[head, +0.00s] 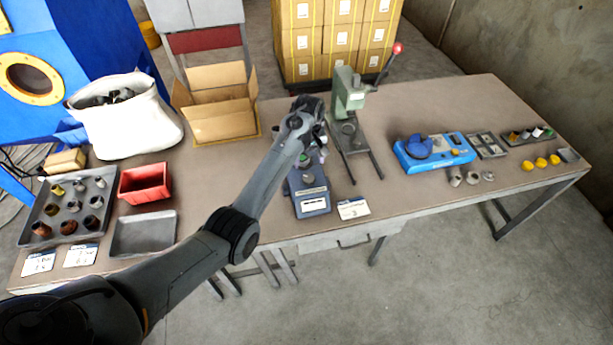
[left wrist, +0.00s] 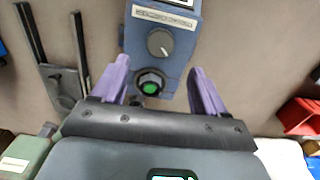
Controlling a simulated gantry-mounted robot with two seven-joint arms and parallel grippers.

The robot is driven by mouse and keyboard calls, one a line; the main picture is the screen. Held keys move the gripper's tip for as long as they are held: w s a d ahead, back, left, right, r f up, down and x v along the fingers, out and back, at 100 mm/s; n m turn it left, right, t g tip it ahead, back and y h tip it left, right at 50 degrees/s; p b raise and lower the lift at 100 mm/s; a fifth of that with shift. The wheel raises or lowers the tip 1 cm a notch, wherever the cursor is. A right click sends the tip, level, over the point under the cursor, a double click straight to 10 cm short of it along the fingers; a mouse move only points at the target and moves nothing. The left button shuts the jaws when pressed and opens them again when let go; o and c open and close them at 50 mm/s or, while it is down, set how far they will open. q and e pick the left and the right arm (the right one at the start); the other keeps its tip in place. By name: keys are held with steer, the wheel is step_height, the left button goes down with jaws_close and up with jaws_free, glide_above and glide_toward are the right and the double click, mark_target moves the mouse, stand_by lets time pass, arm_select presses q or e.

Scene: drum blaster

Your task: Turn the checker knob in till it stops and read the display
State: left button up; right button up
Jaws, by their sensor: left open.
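The checker is a blue-grey box (head: 309,196) on the table's front middle, below my left gripper (head: 312,143). The left wrist view shows its top face (left wrist: 137,40), with a grey dial (left wrist: 160,42) bearing a white pointer line. Nearer the gripper is a dark round fitting (left wrist: 150,83) with a green centre. The display (left wrist: 182,2) is cut off at the top edge; its reading cannot be seen. My left gripper (left wrist: 158,82) is open, its purple fingers either side of the green-centred fitting, with gaps showing. My right gripper is not in view.
A green lever press (head: 348,95) stands behind and right of the checker; its rails (head: 363,160) lie close by. A white card (head: 353,209) sits at the front edge. A red bin (head: 146,183) and cardboard box (head: 219,118) are left. A blue device (head: 434,152) is right.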

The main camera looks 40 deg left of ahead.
mark_target(308, 177)
arm_select(q)
step_height(308, 177, down, 9)
steer(key=shift+r+b, duration=0.2)
steer(key=shift+b, duration=0.5)
steer(key=shift+c, duration=0.3)
steer(key=c, duration=1)
steer(key=shift+r+m+p, duration=0.25)
steer(key=shift+m+p, duration=0.55)
steer(key=shift+p, duration=0.25)
steer(key=shift+m+p, duration=1)
steer(key=shift+m, duration=0.1)
steer(key=shift+f+m+p, duration=0.1)
steer(key=shift+m+p, duration=0.5)
steer(key=shift+m, duration=0.6)
steer(key=shift+f+m+p, duration=0.1)
steer(key=shift+m+p, duration=0.25)
steer(key=shift+m, duration=0.75)
